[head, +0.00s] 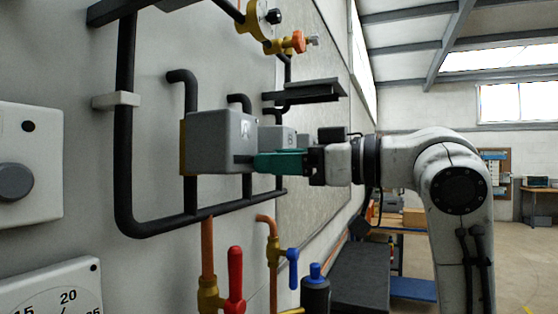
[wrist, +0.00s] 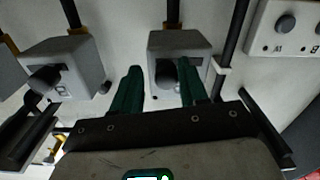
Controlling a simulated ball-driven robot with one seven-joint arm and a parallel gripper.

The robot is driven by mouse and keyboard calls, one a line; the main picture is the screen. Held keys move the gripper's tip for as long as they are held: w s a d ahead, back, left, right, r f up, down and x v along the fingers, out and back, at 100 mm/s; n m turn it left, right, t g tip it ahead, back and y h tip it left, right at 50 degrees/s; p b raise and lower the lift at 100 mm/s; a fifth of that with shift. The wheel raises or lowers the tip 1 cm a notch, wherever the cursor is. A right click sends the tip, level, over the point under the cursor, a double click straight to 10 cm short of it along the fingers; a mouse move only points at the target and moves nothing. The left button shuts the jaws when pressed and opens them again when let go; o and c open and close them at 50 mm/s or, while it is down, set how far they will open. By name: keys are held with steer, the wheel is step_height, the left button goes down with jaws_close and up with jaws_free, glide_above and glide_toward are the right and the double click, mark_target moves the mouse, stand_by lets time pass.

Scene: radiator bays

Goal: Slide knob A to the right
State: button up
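The grey box marked A (head: 213,142) is mounted on dark pipework on the wall. Its dark knob A (wrist: 165,74) sticks out of the box's front face in the wrist view, where box A (wrist: 193,45) is at top centre. My gripper (head: 258,163) is level with the lower part of box A, pointing at its front face. In the wrist view its green fingers (wrist: 160,68) are spread, with the knob between them and a gap visible on the left. I cannot tell whether the right finger touches the knob.
A second grey box, marked B (wrist: 72,68), with its own dark knob stands beside box A. A dark bracket (head: 303,92) juts out above my gripper. Red (head: 235,275) and blue (head: 293,266) valve handles are below. Open floor lies to the right.

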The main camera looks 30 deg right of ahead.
steer(key=shift+o, duration=0.7)
steer(key=b+v, duration=0.1)
steer(key=v, duration=0.9)
steer(key=shift+s+d, duration=0.2)
steer(key=shift+s, duration=0.15)
